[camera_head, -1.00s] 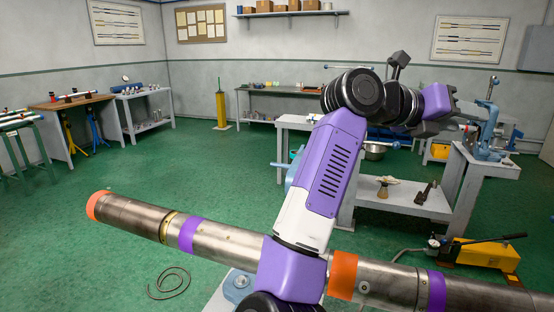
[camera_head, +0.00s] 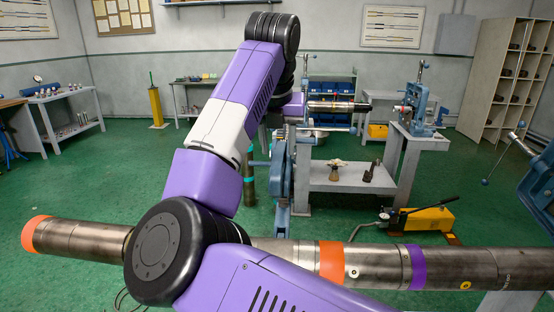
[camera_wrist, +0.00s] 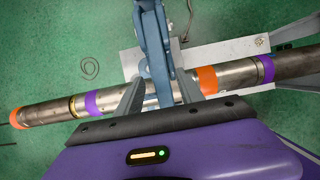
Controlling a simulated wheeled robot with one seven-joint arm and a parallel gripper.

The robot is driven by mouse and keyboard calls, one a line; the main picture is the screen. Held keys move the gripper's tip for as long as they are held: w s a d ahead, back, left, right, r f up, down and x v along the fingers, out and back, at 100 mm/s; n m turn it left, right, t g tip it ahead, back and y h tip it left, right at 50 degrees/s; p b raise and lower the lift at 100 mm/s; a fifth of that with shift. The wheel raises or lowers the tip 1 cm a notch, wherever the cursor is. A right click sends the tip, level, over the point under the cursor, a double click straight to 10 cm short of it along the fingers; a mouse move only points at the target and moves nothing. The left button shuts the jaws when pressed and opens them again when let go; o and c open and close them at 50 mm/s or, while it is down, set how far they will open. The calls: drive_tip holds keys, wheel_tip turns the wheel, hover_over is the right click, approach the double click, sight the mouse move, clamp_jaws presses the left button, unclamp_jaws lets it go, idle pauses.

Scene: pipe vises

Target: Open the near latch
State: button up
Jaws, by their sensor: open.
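The long steel pipe (camera_head: 380,262) with orange and purple bands runs across the front of the head view. A blue-grey vise (camera_head: 283,172) stands upright at the pipe, partly covered by my arm. In the wrist view my gripper (camera_wrist: 158,96) is open, its two grey fingers spread over the steel pipe (camera_wrist: 113,98). The blue vise frame (camera_wrist: 154,45) shows between and beyond the fingers. Contact with the fingers cannot be told. I cannot pick out the latch clearly. In the head view my fingers are hidden behind my arm.
Another blue vise (camera_head: 415,105) stands on a bench at the back right, and one (camera_head: 538,185) shows at the right edge. A yellow pump (camera_head: 432,220) sits on the floor. A grey shelf rack (camera_head: 510,80) stands behind. The green floor on the left is mostly clear.

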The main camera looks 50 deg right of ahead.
drive_tip(key=x, duration=0.5)
drive_tip(key=shift+d+f, duration=0.2)
drive_tip(key=shift+f, duration=0.1)
clamp_jaws()
idle(1.1)
